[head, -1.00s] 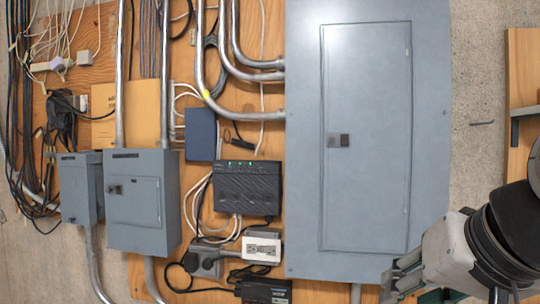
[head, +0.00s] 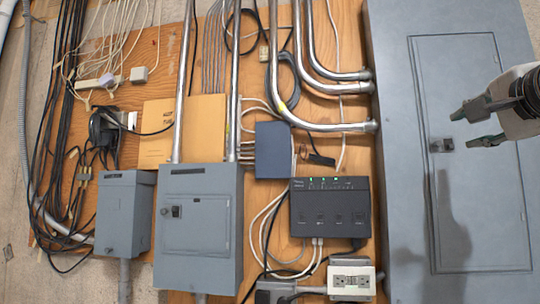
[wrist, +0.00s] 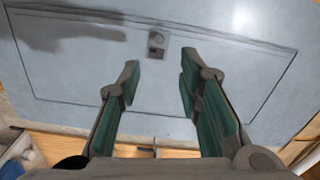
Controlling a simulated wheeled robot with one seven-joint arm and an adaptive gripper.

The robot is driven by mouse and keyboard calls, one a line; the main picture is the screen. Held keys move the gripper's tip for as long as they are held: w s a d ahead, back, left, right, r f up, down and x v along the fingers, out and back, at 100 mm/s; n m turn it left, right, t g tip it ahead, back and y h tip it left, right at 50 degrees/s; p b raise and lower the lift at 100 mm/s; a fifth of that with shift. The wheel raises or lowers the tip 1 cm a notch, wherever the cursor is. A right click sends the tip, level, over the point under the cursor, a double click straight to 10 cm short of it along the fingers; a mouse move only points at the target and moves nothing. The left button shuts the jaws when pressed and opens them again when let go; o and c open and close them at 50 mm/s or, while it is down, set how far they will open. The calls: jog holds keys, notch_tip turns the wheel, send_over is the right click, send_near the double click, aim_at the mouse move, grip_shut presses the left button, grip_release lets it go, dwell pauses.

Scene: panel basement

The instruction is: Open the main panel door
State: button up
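The main panel door (head: 465,110) is a tall grey rectangle set in the large grey panel box at the right of the head view. It looks shut, flush with its frame. Its small dark latch (head: 441,145) is on the door's left edge; it also shows in the wrist view (wrist: 157,44), at the door's upper edge there. My gripper (head: 467,127) is open and empty, its two green-lined fingers pointing toward the latch. In the wrist view the fingers (wrist: 158,75) stand on both sides below the latch, apart from it.
Two smaller grey boxes, one at the far left (head: 126,215) and one beside it (head: 198,225), hang on the plywood board. A black router (head: 330,213), an outlet box (head: 351,281), metal conduits and loose cables fill the space left of the panel.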

aim_at(439, 143)
jog(key=x, duration=1.2)
jog(key=shift+f, duration=0.15)
jog(key=shift+c, duration=0.6)
grip_shut()
